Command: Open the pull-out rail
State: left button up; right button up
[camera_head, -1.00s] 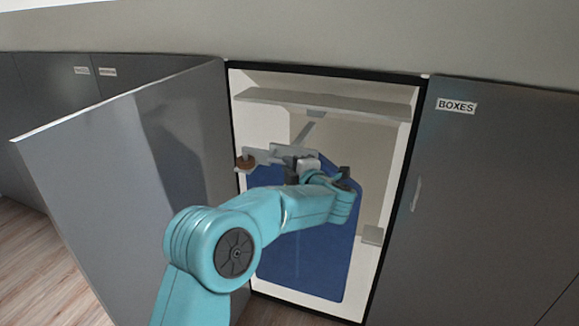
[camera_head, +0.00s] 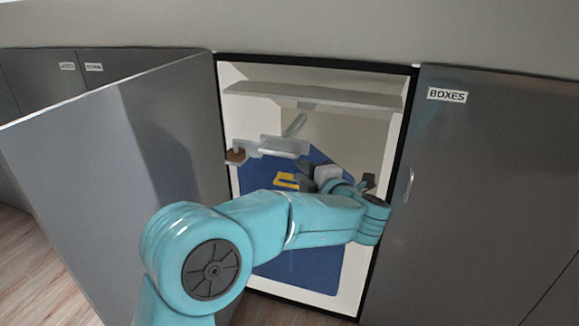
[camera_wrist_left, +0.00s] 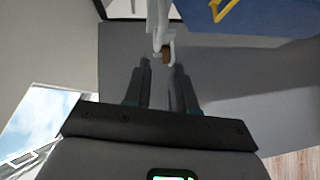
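The pull-out rail (camera_head: 285,145) is a pale grey bar and bracket under the shelf inside the open cupboard. A round brown knob (camera_head: 235,155) is at its left front end. My left gripper (camera_head: 306,174) is inside the cupboard opening, to the right of the knob and a little lower, pointing left. In the left wrist view its two dark fingers (camera_wrist_left: 163,72) are apart with nothing held. The brown knob (camera_wrist_left: 168,53) and the pale rail (camera_wrist_left: 155,22) show just beyond the fingertips, apart from them as far as I can tell. My right gripper is out of view.
The grey cupboard door (camera_head: 110,150) stands open on the left. A shelf (camera_head: 315,96) is above the rail. A blue item (camera_head: 300,270) with a yellow mark (camera_head: 286,181) fills the lower opening. A closed door labelled BOXES (camera_head: 480,190) is on the right.

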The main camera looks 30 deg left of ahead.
pick_arm(q)
jog(key=v, duration=0.5)
jog(key=shift+s+d, duration=0.1)
jog(key=shift+d, duration=0.05)
